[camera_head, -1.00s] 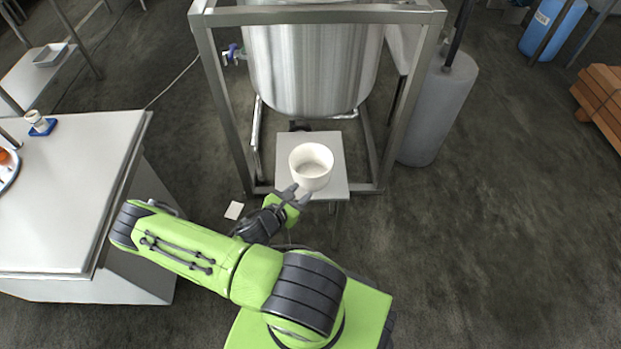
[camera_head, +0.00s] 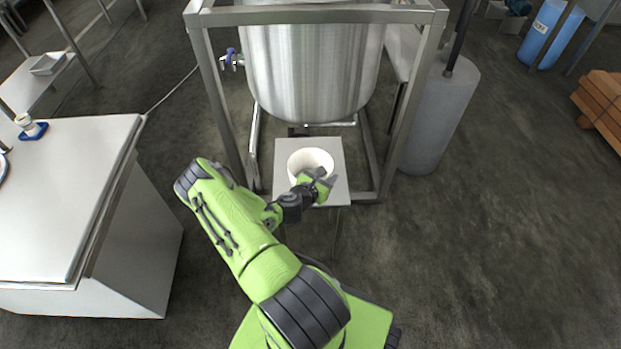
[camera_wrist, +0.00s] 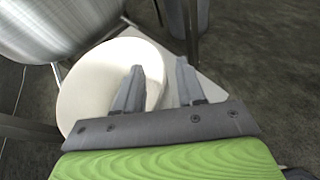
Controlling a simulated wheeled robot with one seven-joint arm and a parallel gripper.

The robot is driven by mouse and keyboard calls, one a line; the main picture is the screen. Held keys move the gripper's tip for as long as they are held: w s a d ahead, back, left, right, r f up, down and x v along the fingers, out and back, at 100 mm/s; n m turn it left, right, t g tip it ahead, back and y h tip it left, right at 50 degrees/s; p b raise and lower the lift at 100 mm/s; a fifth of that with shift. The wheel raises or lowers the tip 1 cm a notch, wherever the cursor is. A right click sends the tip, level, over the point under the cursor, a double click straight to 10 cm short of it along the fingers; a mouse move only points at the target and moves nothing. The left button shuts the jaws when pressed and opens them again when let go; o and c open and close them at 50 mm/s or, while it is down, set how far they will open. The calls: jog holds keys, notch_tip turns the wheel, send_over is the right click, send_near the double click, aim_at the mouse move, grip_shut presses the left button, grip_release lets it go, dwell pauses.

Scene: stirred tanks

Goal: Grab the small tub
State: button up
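The small tub (camera_head: 309,160) is white, round and open at the top. It stands upright on a small grey stand (camera_head: 334,146) under the tank. My gripper (camera_head: 326,176) is at the tub's near right side in the head view and hides part of its wall. In the wrist view the tub (camera_wrist: 95,85) lies to the left, and my gripper (camera_wrist: 160,75) shows two fingers spread apart with a gap between them. The left finger overlaps the tub in the picture. The right finger is past its right edge. I cannot tell whether either finger touches the tub.
A steel tank (camera_head: 312,75) in a metal frame (camera_head: 222,110) stands right behind the tub. A grey cylinder (camera_head: 436,120) stands to the right. A white table (camera_head: 65,200) is at the left.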

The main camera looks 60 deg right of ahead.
jog(key=shift+a, duration=0.1)
grip_shut()
dwell(0.3)
